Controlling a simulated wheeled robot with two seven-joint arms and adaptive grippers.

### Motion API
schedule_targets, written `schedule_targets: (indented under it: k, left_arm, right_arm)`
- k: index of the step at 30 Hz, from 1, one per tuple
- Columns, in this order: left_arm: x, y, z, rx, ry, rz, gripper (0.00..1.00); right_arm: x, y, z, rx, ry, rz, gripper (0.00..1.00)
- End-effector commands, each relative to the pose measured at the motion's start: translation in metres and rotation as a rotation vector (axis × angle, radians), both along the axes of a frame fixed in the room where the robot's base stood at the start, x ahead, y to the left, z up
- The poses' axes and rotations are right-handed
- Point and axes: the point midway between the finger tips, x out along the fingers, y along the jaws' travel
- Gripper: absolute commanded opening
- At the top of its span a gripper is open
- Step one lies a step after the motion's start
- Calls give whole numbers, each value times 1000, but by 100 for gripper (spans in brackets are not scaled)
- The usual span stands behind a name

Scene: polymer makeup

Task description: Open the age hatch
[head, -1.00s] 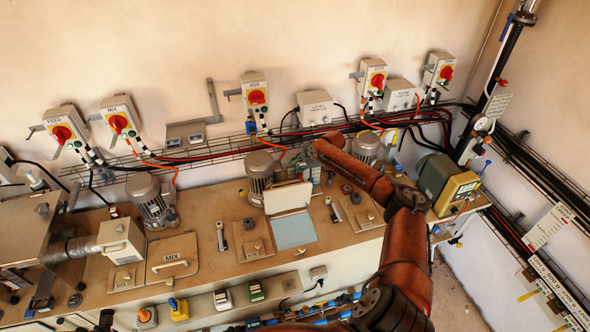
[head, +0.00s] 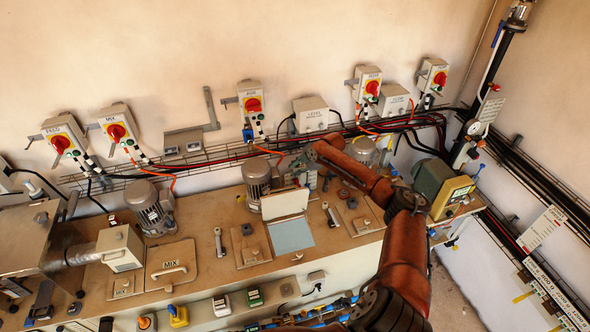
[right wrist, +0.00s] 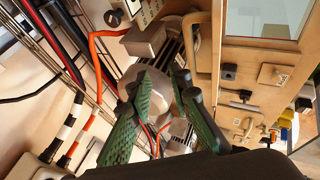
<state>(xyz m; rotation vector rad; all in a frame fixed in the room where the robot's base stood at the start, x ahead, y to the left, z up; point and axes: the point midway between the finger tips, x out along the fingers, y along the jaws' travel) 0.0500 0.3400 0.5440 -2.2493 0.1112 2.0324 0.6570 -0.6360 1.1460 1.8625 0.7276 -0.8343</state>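The hatch at the middle of the bench, which I take for the age hatch, has its pale lid (head: 284,203) raised, leaning back. A light blue opening (head: 292,236) shows in front of it. I cannot read a label on it. My right gripper (head: 304,168) is behind the raised lid, beside a motor (head: 257,176). In the right wrist view its green-padded fingers (right wrist: 160,85) are apart, with nothing held between them. The raised lid's handle (right wrist: 190,45) shows beyond the fingertips, and the opening (right wrist: 265,18) is at the upper right. My left gripper is not in view.
A closed hatch marked MIX (head: 171,264) lies to the left. Red-knobbed switch boxes (head: 252,104) and cables line the wall behind. A green machine (head: 438,187) stands at the bench's right end. Small levers and knobs (head: 219,241) stand around the hatches.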

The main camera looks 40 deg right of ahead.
Motion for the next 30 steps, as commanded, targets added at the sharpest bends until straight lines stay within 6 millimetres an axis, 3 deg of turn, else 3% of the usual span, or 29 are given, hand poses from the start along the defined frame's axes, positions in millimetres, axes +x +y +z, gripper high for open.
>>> schedule_targets:
  k: [8, 21, 30]
  left_arm:
    - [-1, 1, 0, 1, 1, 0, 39]
    - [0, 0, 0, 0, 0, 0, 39]
    - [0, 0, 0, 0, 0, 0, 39]
  right_arm:
    - [-12, -4, 14, -2, 1, -1, 19]
    - [-62, -15, 80, -2, 2, -1, 19]
    - [-71, -15, 95, 0, 1, 0, 19]
